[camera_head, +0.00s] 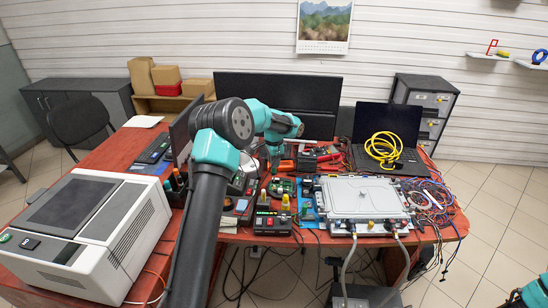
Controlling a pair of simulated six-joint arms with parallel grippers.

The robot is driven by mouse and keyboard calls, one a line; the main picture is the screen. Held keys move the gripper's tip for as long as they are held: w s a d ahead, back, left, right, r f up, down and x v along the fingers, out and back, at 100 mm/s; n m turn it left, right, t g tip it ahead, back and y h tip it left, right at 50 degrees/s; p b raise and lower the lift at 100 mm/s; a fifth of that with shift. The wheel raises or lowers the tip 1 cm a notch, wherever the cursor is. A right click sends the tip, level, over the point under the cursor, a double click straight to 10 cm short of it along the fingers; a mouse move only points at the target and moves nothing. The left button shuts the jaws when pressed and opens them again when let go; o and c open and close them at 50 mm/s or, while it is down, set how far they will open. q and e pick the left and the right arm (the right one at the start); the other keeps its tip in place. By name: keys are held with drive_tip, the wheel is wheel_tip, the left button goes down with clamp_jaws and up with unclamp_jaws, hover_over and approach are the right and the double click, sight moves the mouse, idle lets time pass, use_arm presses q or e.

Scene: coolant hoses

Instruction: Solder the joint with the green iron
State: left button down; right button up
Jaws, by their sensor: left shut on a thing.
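My left gripper (274,153) points down over the middle of the red table, beyond the soldering stations. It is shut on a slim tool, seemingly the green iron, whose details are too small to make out. The tool's lower end is close above a small green circuit board (284,188). The joint itself cannot be made out. My right gripper is out of view; only a bit of that arm shows at the lower right.
A large white printer-like machine (88,232) fills the left of the table. A grey metal case (362,198) with fittings lies right of the board. Yellow hose (383,148) rests on a laptop (386,122). Tangled wires (436,200) cover the right end. A monitor (285,92) stands behind.

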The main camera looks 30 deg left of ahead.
sight(274, 172)
use_arm(q)
drive_tip(key=shift+f, duration=1.25)
drive_tip(key=shift+f, duration=0.55)
idle(3.4)
drive_tip(key=shift+r, duration=3.05)
